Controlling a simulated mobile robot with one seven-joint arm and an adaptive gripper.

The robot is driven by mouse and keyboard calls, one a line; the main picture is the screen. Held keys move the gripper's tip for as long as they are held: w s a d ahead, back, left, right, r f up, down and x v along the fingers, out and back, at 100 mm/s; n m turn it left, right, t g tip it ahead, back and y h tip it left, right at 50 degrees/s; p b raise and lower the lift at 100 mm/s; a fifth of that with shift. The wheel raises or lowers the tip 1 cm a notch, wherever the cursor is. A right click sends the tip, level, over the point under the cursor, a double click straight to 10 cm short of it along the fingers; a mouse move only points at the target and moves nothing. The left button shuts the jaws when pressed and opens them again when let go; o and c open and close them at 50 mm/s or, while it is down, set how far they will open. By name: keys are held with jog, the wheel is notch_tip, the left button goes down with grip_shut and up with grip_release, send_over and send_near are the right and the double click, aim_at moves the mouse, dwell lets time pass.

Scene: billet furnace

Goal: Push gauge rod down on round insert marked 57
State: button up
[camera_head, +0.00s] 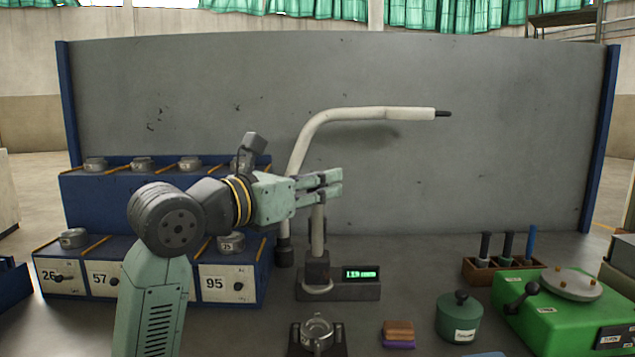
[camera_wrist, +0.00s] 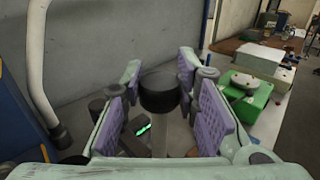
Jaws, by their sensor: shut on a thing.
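My gripper (camera_head: 335,185) is shut on the gauge rod (camera_head: 317,232), near its top. In the wrist view the rod's black cap (camera_wrist: 160,90) shows between the purple finger pads. The pale rod runs straight down to a dark block on the gauge stand (camera_head: 352,291), which has a lit green display (camera_head: 360,274). A pale round shape lies at the rod's foot; I cannot tell its marking. A drawer marked 57 (camera_head: 102,281) is in the blue rack, partly behind my arm. No insert shows a readable 57.
A curved pale pipe (camera_head: 330,116) rises just behind my gripper. In front are a metal ring in a dark holder (camera_head: 317,345), small blocks (camera_head: 398,332) and a green pot (camera_head: 459,318). A green machine (camera_head: 545,310) stands right. Other inserts sit on the blue rack (camera_head: 110,195).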

aim_at(313, 236)
grip_shut()
notch_tip(313, 236, down, 9)
jog(key=b, duration=0.7)
jog(key=o, duration=0.8)
grip_release()
